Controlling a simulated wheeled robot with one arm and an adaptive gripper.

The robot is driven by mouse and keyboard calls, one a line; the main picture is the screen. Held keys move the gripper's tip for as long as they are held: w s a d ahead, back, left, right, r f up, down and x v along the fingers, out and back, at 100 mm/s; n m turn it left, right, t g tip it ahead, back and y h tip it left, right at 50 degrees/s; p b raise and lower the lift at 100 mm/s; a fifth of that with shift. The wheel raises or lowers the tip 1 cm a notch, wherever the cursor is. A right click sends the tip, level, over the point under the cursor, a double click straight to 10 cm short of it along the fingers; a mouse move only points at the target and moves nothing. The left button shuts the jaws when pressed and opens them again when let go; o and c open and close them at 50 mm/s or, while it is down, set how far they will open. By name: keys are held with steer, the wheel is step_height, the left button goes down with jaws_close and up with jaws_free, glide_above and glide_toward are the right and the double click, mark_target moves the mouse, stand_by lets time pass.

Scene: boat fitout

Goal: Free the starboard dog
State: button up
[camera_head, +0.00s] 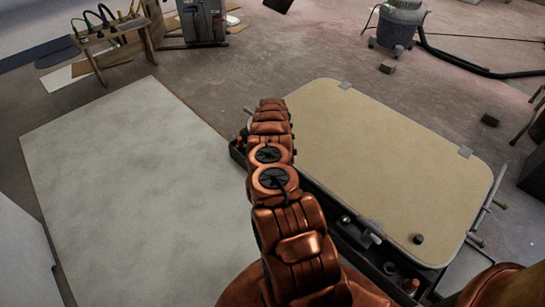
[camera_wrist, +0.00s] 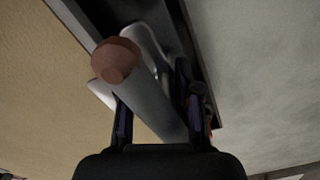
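The hatch lid (camera_head: 385,150) is a tan panel with rounded corners and a grey rim, lying in the head view. A dark tray (camera_head: 318,190) runs along its near left edge. In the wrist view a grey dog lever (camera_wrist: 155,75) with a reddish-brown knob (camera_wrist: 115,60) lies between the fingers of my gripper (camera_wrist: 158,115). The fingers stand apart around it, and a gap shows on the left side. Contact on the right is unclear. In the head view my arm hides the gripper. A reddish knob (camera_head: 240,143) shows beside the arm. No label shows which dog is starboard.
A pale board (camera_head: 130,190) lies left of the hatch. A metal fitting (camera_head: 372,235) and a red-tipped part (camera_head: 411,285) lie along the tray. A small black knob (camera_head: 418,239) is on the lid. Grey rods (camera_head: 480,222) stick out right. A vacuum (camera_head: 398,25) stands behind.

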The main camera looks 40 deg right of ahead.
steer(key=shift+o, duration=0.7)
steer(key=shift+w, duration=0.1)
